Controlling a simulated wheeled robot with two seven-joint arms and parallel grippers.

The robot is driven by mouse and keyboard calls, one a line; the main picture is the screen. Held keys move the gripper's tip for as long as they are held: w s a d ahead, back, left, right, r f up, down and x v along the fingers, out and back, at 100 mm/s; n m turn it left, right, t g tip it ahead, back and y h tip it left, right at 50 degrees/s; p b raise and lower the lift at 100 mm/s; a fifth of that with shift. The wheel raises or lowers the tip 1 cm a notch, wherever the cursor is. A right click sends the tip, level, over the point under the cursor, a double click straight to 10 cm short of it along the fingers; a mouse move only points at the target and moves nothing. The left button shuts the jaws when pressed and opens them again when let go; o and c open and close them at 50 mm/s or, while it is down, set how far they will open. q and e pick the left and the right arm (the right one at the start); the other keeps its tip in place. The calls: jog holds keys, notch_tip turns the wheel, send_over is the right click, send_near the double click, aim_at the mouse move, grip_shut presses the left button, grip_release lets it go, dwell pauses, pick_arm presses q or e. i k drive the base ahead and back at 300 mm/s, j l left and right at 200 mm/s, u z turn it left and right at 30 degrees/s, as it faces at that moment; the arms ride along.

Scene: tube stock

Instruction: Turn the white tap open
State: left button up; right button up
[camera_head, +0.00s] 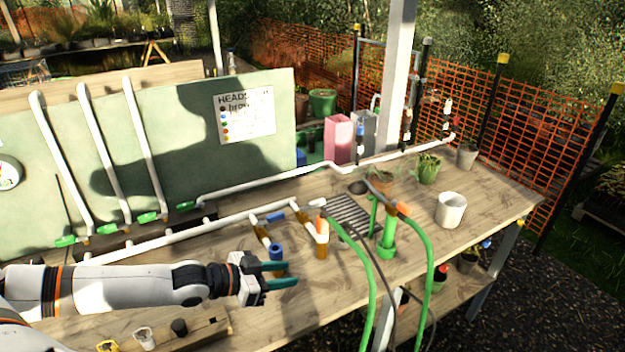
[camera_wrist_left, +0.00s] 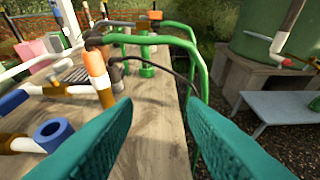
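I cannot single out the white tap for sure. A small white fitting (camera_head: 318,202) tops an orange-sleeved upright (camera_head: 322,227) on the white pipework, and a white knob (camera_head: 145,337) sits on a wooden strip at the front left. My left gripper (camera_head: 285,275) is open and empty above the bench, just in front of a blue fitting (camera_head: 276,252). Its two teal fingers stand wide apart in the left wrist view (camera_wrist_left: 168,125), with the blue ring-shaped fitting (camera_wrist_left: 53,133) left of them and the orange sleeve (camera_wrist_left: 97,64) ahead. My right gripper is out of view.
White pipes (camera_head: 190,231) cross the wooden bench (camera_head: 490,205). Green hoses (camera_head: 428,262) arch over its front edge right of my gripper. A white pot (camera_head: 450,210) and a potted plant (camera_head: 427,168) stand farther right. A green board (camera_head: 190,135) closes the back.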

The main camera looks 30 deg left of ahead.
aim_at(314, 204)
jog(key=i+j, duration=0.7)
